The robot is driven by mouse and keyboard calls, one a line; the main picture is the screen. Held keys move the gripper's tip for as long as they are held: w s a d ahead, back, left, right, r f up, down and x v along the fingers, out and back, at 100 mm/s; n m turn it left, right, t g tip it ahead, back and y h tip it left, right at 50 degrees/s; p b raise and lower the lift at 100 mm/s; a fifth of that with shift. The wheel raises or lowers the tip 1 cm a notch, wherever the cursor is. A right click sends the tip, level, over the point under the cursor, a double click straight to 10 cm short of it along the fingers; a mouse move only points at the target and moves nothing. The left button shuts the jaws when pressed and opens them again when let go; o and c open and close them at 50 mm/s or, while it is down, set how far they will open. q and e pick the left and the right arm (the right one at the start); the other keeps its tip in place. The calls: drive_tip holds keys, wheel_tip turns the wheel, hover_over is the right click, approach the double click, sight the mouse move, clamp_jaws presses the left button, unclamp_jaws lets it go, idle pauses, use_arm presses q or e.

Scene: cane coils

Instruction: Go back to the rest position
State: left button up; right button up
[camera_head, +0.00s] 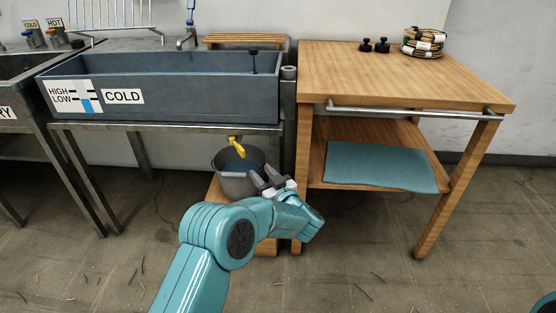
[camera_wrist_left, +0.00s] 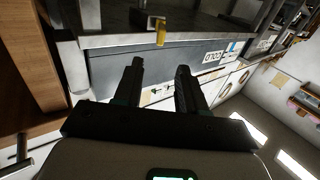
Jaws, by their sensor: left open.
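My left gripper (camera_head: 266,181) is open and empty in the head view. It is in front of a grey bucket (camera_head: 236,188) under the cold trough, and its fingers overlap the bucket's right side in the picture. I cannot tell whether they touch it. In the left wrist view the two dark fingers of my left gripper (camera_wrist_left: 158,78) stand apart with nothing between them. My right gripper is in neither view.
The grey COLD trough (camera_head: 190,92) with a yellow spout (camera_head: 237,147) stands at left. The floor at right is mostly clear.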

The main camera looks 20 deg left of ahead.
use_arm(q)
drive_tip(key=s+a+f+m+h, duration=0.1)
drive_tip(key=s+a+f+m, duration=0.1)
drive_tip(key=s+a+f, duration=0.35)
drive_tip(key=s+d+f+m+g+h, duration=0.1)
drive_tip(key=s+d+f+m+h, duration=0.2)
drive_tip(key=f, duration=0.4)
drive_tip(key=s+d+f+m+h, duration=0.2)
drive_tip(key=s+f+h, duration=0.2)
drive_tip(key=f+h, duration=0.3)
drive_tip(key=s+d+f+m+g+h, duration=0.1)
drive_tip(key=s+d+f+g+h, duration=0.15)
drive_tip(key=s+d, duration=0.45)
drive_tip(key=s+d+f+g+h, duration=0.2)
drive_tip(key=s+f+g, duration=0.15)
drive_tip(key=s, duration=0.65)
drive_tip(key=s+d+f+m+g+h, duration=0.1)
drive_tip(key=s+d+f+g+h, duration=0.15)
drive_tip(key=s+d, duration=0.45)
drive_tip(key=s+a+r+p, duration=0.1)
drive_tip(key=r+p, duration=1.3)
drive_tip(key=s+r+g+p, duration=0.1)
drive_tip(key=s+r+p, duration=0.1)
drive_tip(key=r+p, duration=1.1)
drive_tip(key=shift+s+a+r+n+p, duration=0.15)
drive_tip(key=shift+a+r+n+p, duration=0.25)
drive_tip(key=shift+r, duration=0.4)
